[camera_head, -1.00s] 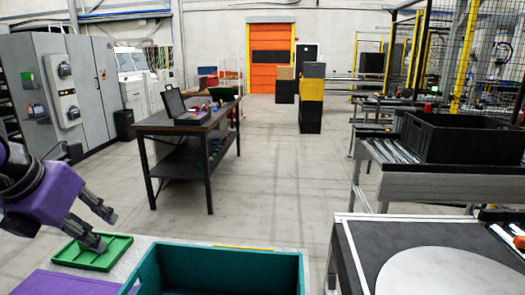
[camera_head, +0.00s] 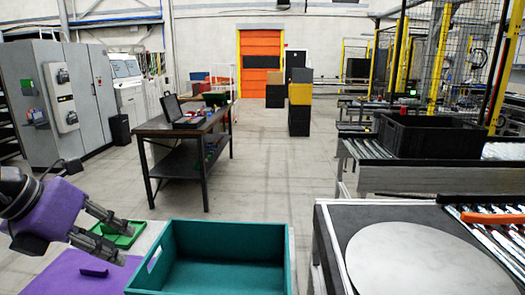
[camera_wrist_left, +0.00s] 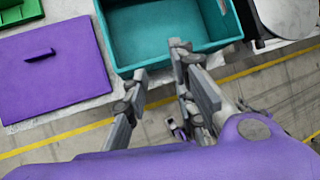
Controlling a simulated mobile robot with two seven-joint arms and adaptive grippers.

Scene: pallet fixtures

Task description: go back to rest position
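My left gripper (camera_head: 123,243) is in the lower left of the head view, its two fingers spread apart with nothing between them. In the left wrist view the open fingers (camera_wrist_left: 160,62) extend toward the front edge of the teal crate (camera_wrist_left: 160,32). In the head view the teal crate (camera_head: 285,265) stands right of the gripper and looks empty. My right gripper is in neither current view.
A purple lid-like panel (camera_head: 65,275) lies left of the crate. A green tray (camera_head: 122,240) is partly behind the fingers. A round grey plate (camera_head: 425,265) lies on the dark table at right. A black bin (camera_head: 430,137) stands on the conveyor. Open floor lies beyond.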

